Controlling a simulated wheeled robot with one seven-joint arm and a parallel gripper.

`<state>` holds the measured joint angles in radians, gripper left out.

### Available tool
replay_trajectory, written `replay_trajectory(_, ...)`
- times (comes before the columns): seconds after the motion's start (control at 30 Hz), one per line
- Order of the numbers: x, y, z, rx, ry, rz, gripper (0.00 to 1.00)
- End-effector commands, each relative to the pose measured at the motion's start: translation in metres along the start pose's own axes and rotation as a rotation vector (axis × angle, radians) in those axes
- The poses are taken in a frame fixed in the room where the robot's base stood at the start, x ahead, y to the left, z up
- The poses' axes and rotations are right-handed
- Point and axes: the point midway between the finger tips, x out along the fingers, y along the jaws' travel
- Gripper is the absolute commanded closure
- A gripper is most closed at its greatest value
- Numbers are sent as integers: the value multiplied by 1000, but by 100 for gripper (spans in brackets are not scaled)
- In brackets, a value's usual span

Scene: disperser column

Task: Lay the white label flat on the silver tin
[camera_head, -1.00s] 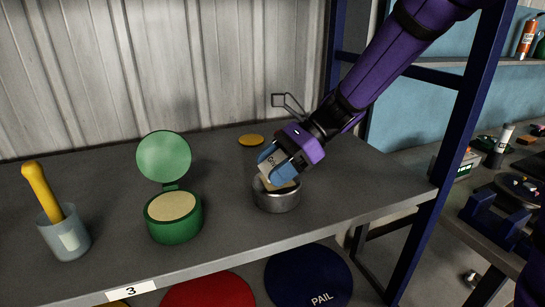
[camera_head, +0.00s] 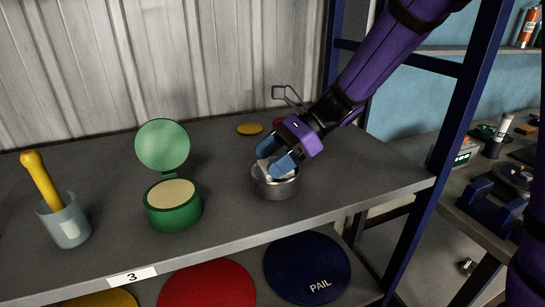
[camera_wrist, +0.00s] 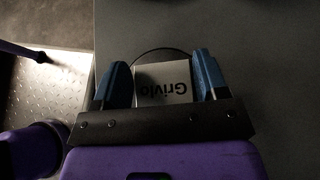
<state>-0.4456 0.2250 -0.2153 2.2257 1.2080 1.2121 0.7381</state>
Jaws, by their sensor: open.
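The silver tin (camera_head: 275,188) stands on the grey shelf, right of the green tin. The white label (camera_wrist: 163,83), printed "Grivlo", shows upside down between my fingers in the wrist view, within the tin's dark round outline. In the head view, the label (camera_head: 265,166) is at the tin's top, partly hidden by a blue finger. My gripper (camera_head: 276,168) is low over the tin, its blue fingers open on either side of the label. In the wrist view, my gripper (camera_wrist: 164,80) shows small gaps beside the label. I cannot tell whether the label lies fully flat.
A green tin (camera_head: 172,212) with its lid raised and a cup (camera_head: 68,225) holding a yellow-handled tool stand to the left. A yellow disc (camera_head: 250,129) lies behind. A blue post (camera_head: 455,110) rises at right. The shelf's front edge is close.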

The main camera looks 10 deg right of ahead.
Motion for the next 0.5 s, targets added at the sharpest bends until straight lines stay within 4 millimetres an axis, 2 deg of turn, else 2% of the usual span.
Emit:
replay_trajectory(0.03,5,5,-10,15,16,15,14)
replay_trajectory(0.27,4,5,-10,14,16,14,12)
replay_trajectory(0.37,-3,4,-10,14,16,12,9)
replay_trajectory(0.5,-24,4,-8,13,13,7,7)
